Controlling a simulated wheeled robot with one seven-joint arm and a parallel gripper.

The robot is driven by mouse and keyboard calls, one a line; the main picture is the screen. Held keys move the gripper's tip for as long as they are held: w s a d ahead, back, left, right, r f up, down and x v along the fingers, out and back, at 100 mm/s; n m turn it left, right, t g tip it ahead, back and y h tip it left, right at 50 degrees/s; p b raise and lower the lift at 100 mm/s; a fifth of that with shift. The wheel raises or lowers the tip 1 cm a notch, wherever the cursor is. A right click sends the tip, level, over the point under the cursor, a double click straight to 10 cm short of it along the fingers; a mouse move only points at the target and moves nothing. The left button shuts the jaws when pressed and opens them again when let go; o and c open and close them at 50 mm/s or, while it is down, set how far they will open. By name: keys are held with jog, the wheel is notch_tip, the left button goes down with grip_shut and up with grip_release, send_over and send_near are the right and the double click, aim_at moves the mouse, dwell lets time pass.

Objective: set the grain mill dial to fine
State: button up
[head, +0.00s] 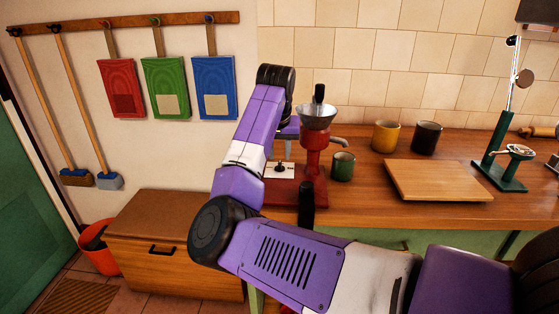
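The red grain mill (314,160) stands on the wooden counter just right of my arm, with a metal hopper (316,116) on top. A white plate (271,171) with a small dark dial knob (280,169) sits at the mill's left side. The plate's markings are too small to read, so the setting cannot be told. My gripper (281,154) points down just above the plate, partly hidden by my arm. Whether its fingers touch the knob, or are open or shut, cannot be made out.
A green mug (343,166) stands close to the mill's right. Yellow (386,136) and dark (426,138) mugs stand behind a wooden board (437,180). A green stand (504,155) is at the right. A wooden chest (172,252) and red bucket (98,247) are lower left.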

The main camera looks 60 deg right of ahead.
aim_at(280, 163)
jog(key=shift+x, duration=1.7)
grip_shut()
